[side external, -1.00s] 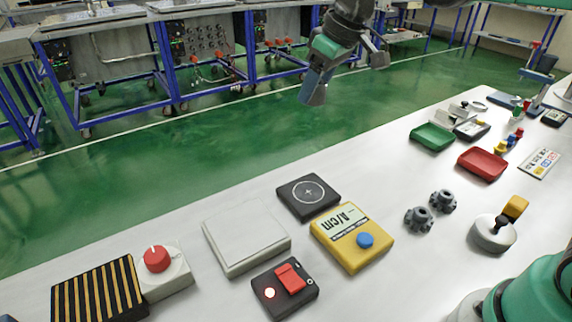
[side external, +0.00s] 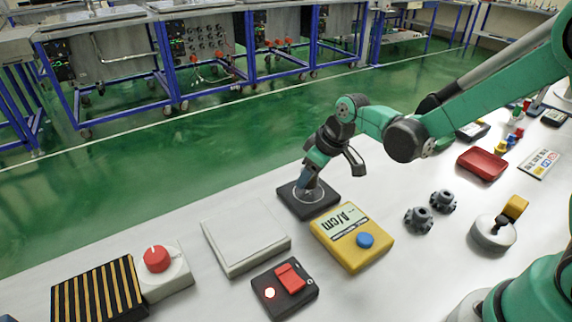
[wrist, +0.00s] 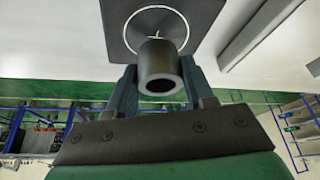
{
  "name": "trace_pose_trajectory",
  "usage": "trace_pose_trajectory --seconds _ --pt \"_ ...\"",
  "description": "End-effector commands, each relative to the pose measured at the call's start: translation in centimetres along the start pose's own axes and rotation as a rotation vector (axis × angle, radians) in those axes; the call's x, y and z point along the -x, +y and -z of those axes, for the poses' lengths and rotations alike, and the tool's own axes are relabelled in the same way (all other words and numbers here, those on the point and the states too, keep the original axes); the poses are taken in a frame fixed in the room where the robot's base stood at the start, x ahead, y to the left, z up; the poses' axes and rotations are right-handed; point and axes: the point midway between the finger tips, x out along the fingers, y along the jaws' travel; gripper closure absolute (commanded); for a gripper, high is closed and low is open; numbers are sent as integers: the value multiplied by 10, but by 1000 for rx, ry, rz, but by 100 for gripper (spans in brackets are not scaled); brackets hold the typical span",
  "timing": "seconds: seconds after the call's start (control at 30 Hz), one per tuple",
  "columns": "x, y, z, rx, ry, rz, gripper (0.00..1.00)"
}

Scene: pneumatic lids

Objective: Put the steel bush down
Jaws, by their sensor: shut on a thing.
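The steel bush (wrist: 160,60), a dark grey hollow cylinder, sits between the two fingers of my gripper (wrist: 157,76) in the wrist view. My gripper is shut on it. In the side view my gripper (side external: 309,184) points down over the black square pad (side external: 325,204) with a white ring, and the bush is hard to make out there. The pad also shows in the wrist view (wrist: 119,32), with the bush over part of its ring. I cannot tell whether the bush touches the pad.
A yellow A/cm meter (side external: 357,252) with a blue button stands right of the pad. A pale flat box (side external: 246,236) is to the left. A black switch box (side external: 285,289) with a red rocker is in front. Two grey knobbed parts (side external: 419,220) (side external: 443,201) stand farther right.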

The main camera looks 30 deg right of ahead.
Motion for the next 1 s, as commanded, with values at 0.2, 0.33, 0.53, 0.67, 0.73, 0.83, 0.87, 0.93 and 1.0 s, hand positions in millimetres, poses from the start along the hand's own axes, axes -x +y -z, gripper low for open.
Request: trace_pose_trajectory --seconds 0.2,0.33,0.53,0.67,0.73,0.83,0.87,0.93,1.0 --pt "-17 0 -7 0 0 0 100" --pt "-17 0 -7 0 0 0 100" --pt "-19 0 -8 0 0 0 100" --pt "-19 0 -8 0 0 0 22" --pt "-19 0 -8 0 0 0 22" --pt "-19 0 -8 0 0 0 22" --pt "-19 0 -8 0 0 0 22" --pt "-19 0 -8 0 0 0 22" --pt "-18 0 -8 0 0 0 22"
